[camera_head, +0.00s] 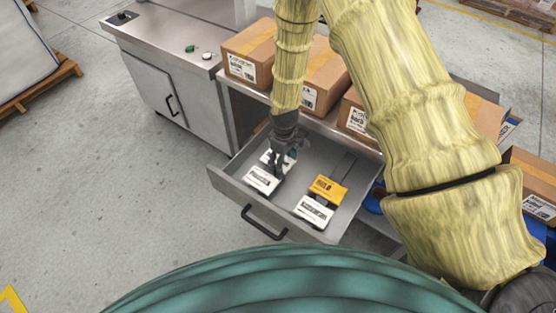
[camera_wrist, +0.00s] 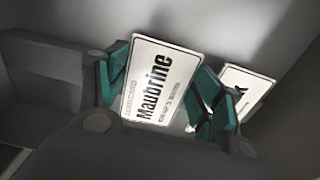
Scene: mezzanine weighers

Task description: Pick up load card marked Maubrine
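The load card marked Maubrine (camera_wrist: 160,82) is a white card with bold black lettering, tilted in the wrist view. It lies between the two teal-padded fingers of my gripper (camera_wrist: 163,90). A pad shows along each side of the card; the inner pad faces are visible, and firm contact is not clear. In the head view my gripper (camera_head: 280,163) points down into the left rear of an open drawer, partly covering the Maubrine card (camera_head: 266,158). A second white card (camera_head: 262,180) lies just in front; its edge (camera_wrist: 246,90) shows at right in the wrist view.
The grey drawer (camera_head: 226,180) also holds a yellow card (camera_head: 327,190) and another white card (camera_head: 314,210) at right. Its walls stand close around my gripper. Cardboard boxes (camera_head: 250,50) stand on the bench behind. A steel cabinet (camera_head: 165,60) is at left.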

